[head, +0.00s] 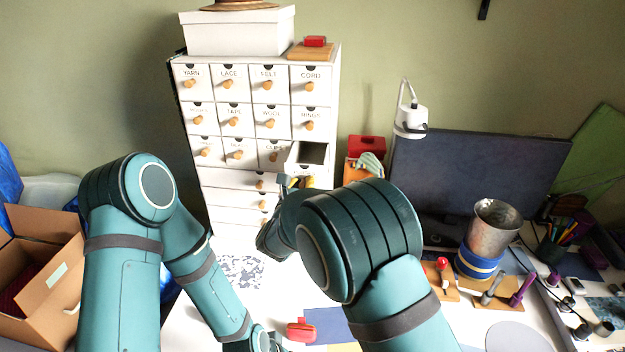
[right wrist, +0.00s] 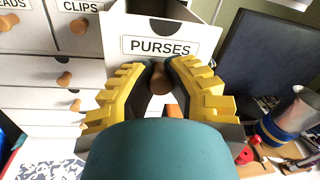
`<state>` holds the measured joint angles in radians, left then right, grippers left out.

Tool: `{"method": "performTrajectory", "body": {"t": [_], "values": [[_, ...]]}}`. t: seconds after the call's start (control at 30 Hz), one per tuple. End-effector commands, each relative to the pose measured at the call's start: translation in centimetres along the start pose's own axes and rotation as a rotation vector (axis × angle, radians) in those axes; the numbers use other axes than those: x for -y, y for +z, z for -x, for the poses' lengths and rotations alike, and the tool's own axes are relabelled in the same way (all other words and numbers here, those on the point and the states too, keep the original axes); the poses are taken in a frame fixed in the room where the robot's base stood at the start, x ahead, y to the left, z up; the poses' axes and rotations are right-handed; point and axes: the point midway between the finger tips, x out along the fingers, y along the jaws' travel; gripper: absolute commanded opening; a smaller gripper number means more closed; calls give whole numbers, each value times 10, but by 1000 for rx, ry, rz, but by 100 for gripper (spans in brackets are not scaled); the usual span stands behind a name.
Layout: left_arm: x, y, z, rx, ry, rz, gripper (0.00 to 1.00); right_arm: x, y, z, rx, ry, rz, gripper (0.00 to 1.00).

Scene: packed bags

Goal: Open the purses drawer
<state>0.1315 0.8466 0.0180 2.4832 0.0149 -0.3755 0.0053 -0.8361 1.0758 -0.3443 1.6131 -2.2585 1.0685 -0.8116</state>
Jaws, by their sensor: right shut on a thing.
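The purses drawer (head: 309,153) is at the right end of the third row of the white drawer cabinet (head: 222,149). It stands pulled out, with its dark hollow inside showing in the head view. In the right wrist view, its front with the PURSES label (right wrist: 160,47) faces me. My right gripper (right wrist: 160,78) is shut on the drawer's round wooden knob (right wrist: 158,84), with a yellow-backed finger on each side. In the head view this gripper (head: 297,182) is partly hidden behind my right arm.
A monitor (head: 475,180) and a white lamp (head: 410,120) stand right of the cabinet. A metal cup (head: 495,222) sits on a blue roll (head: 478,263). A red purse (head: 301,331) lies on the desk near the front. An open cardboard box (head: 45,265) is at far left.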

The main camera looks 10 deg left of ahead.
Motion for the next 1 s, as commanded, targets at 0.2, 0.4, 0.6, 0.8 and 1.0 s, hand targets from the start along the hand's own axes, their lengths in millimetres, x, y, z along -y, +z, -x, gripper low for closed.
{"method": "performTrajectory", "body": {"t": [0.2, 0.4, 0.6, 0.8, 1.0], "values": [[2, 0, -4, 0, -1, 0, 68, 2, 0, 25, 1, -5, 1, 0], [2, 1, -8, 0, -2, 0, 68, 4, 0, 47, 1, -5, -1, 0], [3, 1, -9, 0, -2, 0, 68, 6, -1, 61, 0, -6, 0, 0], [3, 1, -9, 0, -2, 0, 68, 6, -1, 64, 1, -6, -1, 0], [3, 1, -9, 0, -2, 0, 68, 6, -1, 63, 1, -6, -1, 0]]}}
